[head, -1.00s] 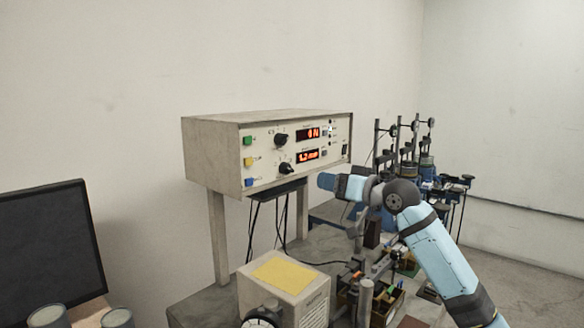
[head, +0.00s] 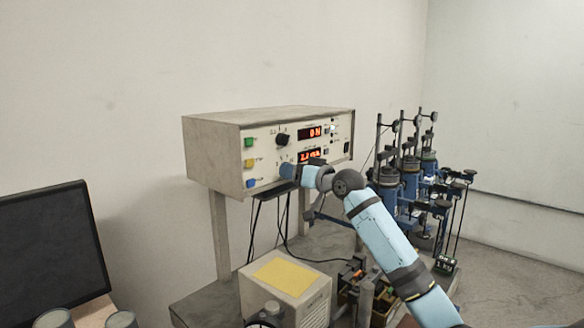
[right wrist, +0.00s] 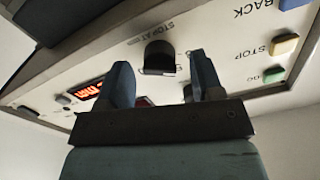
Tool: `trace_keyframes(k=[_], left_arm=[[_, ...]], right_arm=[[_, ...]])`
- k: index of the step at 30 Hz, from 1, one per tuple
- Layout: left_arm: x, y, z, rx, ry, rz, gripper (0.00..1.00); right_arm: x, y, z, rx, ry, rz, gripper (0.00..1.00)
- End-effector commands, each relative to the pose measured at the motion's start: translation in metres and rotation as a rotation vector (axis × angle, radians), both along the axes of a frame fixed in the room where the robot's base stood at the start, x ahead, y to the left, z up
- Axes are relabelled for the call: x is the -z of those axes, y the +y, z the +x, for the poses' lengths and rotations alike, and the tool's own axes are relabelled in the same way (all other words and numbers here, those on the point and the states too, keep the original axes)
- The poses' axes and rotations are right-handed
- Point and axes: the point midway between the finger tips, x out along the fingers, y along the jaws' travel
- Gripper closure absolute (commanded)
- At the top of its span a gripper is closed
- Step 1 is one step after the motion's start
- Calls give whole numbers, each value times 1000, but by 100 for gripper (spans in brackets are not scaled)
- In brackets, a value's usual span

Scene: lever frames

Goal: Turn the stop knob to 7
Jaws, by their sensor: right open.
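The stop knob (right wrist: 159,57) is a dark round knob on the pale front panel (right wrist: 225,45), with a "STOP AT mm" label beside it in the right wrist view. In the head view my right gripper (head: 287,171) is at the lower part of the panel and hides this knob. In the right wrist view the gripper (right wrist: 164,80) is open, its two fingers apart. The knob shows just beyond the gap between them; I cannot tell whether they touch it. The knob's pointer setting is not readable. My left gripper is not in view.
Above is another dark knob (head: 282,140). An upper red display (head: 310,133) and a partly covered lower one (head: 309,155) are to its right. Green (head: 249,142), yellow (head: 250,163) and blue (head: 251,183) buttons are at left. A yellow-topped box (head: 285,275) stands below.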

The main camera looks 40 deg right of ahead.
Motion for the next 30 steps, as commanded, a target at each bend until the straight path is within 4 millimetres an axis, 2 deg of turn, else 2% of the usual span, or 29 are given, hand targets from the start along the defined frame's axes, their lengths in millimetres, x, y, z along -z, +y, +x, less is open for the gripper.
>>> trace_keyframes(k=[4, 13, 19, 30], left_arm=[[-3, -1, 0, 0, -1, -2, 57], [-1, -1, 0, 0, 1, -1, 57], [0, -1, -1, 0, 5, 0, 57], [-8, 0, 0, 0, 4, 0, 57]], right_arm=[[-1, 1, 10, 0, 0, 0, 40], [0, 1, 12, 0, 0, -1, 40], [0, 1, 12, 0, 0, -1, 86], [-2, 1, 12, 0, 5, 47, 88]])
